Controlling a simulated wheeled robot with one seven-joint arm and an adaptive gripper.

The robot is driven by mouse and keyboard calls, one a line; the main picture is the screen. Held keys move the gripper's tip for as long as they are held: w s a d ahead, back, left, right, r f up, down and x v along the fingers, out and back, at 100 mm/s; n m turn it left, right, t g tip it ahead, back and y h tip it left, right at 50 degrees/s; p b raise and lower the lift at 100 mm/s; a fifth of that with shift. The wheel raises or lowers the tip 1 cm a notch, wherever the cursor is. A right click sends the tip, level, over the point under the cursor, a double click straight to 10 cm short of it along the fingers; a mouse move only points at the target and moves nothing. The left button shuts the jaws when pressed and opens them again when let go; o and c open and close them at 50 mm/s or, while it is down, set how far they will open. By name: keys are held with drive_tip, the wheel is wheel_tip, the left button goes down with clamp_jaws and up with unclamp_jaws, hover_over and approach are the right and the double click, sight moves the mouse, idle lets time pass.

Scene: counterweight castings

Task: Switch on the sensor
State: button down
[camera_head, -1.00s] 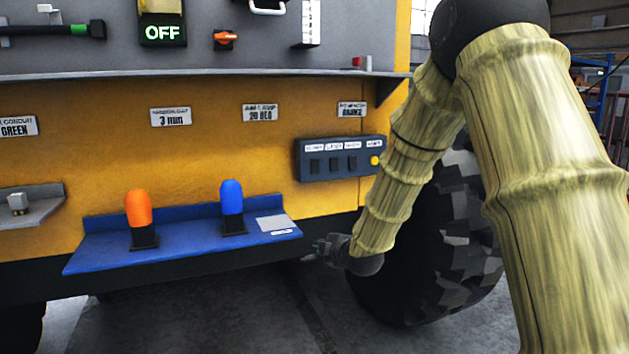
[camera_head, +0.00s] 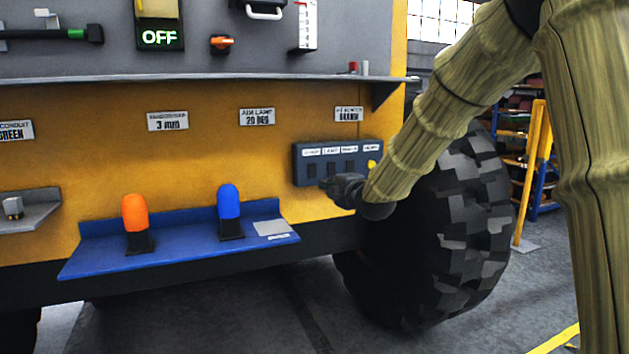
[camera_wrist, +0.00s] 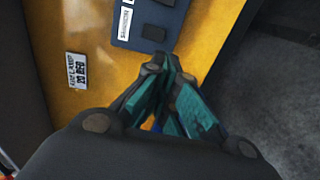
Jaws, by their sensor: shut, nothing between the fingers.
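The dark blue switch panel (camera_head: 301,170) is fixed to the yellow machine body, with a row of black rocker switches under small white labels and a yellow button (camera_head: 372,164) at its right end. In the wrist view, a label that seems to read SENSOR (camera_wrist: 126,23) sits beside a black rocker (camera_wrist: 154,32) on the panel (camera_wrist: 137,38). My gripper (camera_head: 327,183) is shut and empty at the panel's lower edge. In the wrist view its closed fingertips (camera_wrist: 166,65) point at the panel, close to that rocker. Whether they touch is unclear.
A blue shelf (camera_head: 185,243) with an orange lamp (camera_head: 135,212) and a blue lamp (camera_head: 229,198) juts out below left of the panel. A grey ledge (camera_head: 200,79) runs above. A large tyre (camera_head: 440,230) stands to the right, behind my arm.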

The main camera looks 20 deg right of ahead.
sight(307, 176)
drive_tip(key=w+p, duration=0.1)
drive_tip(key=w, duration=0.3)
drive_tip(key=w+f+p, duration=0.1)
drive_tip(key=w, duration=0.4)
drive_tip(key=w+p, duration=0.1)
drive_tip(key=w, duration=0.3)
drive_tip(key=shift+w+f+p, duration=0.25)
drive_tip(key=shift+f+p, duration=0.05)
drive_tip(key=shift+p, duration=0.05)
drive_tip(key=shift+w+f, duration=0.1)
drive_tip(key=shift+w, duration=0.05)
drive_tip(key=shift+w+f+t+b, duration=0.3)
drive_tip(key=shift+f+b, duration=0.05)
drive_tip(key=shift+b, duration=0.85)
drive_tip(key=shift+r, duration=0.25)
drive_tip(key=shift+s+f, duration=0.15)
drive_tip(key=shift+s, duration=0.2)
drive_tip(key=s+f+b, duration=0.1)
drive_tip(key=s+b, duration=0.2)
drive_tip(key=s, duration=1)
drive_tip(key=shift+f, duration=0.3)
drive_tip(key=shift+s, duration=0.1)
